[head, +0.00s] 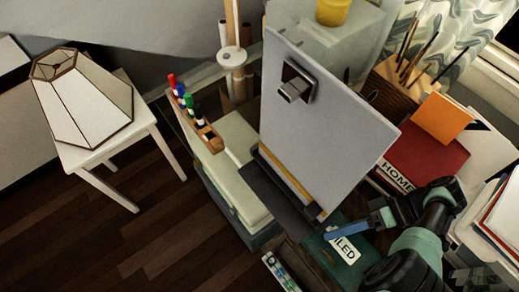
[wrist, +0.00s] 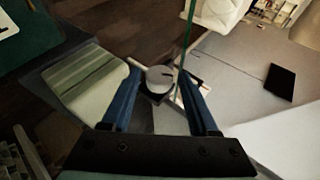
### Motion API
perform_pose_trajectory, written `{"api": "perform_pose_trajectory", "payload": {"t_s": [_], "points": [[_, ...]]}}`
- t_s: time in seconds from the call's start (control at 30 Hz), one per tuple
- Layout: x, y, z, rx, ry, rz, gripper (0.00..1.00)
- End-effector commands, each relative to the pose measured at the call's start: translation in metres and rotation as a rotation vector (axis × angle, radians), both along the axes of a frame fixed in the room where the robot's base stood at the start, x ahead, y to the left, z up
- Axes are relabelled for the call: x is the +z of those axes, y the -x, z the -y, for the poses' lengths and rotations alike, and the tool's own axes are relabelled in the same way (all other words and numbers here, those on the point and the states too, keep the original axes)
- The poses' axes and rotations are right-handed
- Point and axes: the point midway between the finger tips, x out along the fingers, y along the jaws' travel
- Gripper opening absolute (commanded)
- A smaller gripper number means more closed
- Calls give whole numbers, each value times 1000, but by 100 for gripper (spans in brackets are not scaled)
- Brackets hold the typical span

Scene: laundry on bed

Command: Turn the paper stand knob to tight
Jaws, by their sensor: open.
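In the wrist view a round grey knob (wrist: 160,78) with a small dark mark shows between and beyond my fingertips (wrist: 158,92). I cannot tell whether they touch it. In the head view a pale board (head: 325,130) leans upright, with a dark square plate bearing a grey block (head: 294,89) near its top. A white disc (head: 232,57) sits on a wooden post left of it. I cannot tell which head-view part is the wrist-view knob. My gripper (head: 330,235) is by the board's lower right corner. In the wrist view its blue fingers are apart.
A marker rack (head: 207,136) stands left of the board. A red box (head: 425,155) and an orange card (head: 441,119) lie to the right, with brushes (head: 407,50) behind. A lampshade (head: 85,100) rests on a white stool (head: 120,150) at left, with bare floor below.

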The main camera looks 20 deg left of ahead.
Motion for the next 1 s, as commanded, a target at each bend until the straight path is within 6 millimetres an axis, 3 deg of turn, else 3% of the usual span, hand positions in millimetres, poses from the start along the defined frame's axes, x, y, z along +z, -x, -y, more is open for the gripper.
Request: {"api": "perform_pose_trajectory", "payload": {"t_s": [1.0], "points": [[12, 6, -5, -1, 261, 385, 71]]}}
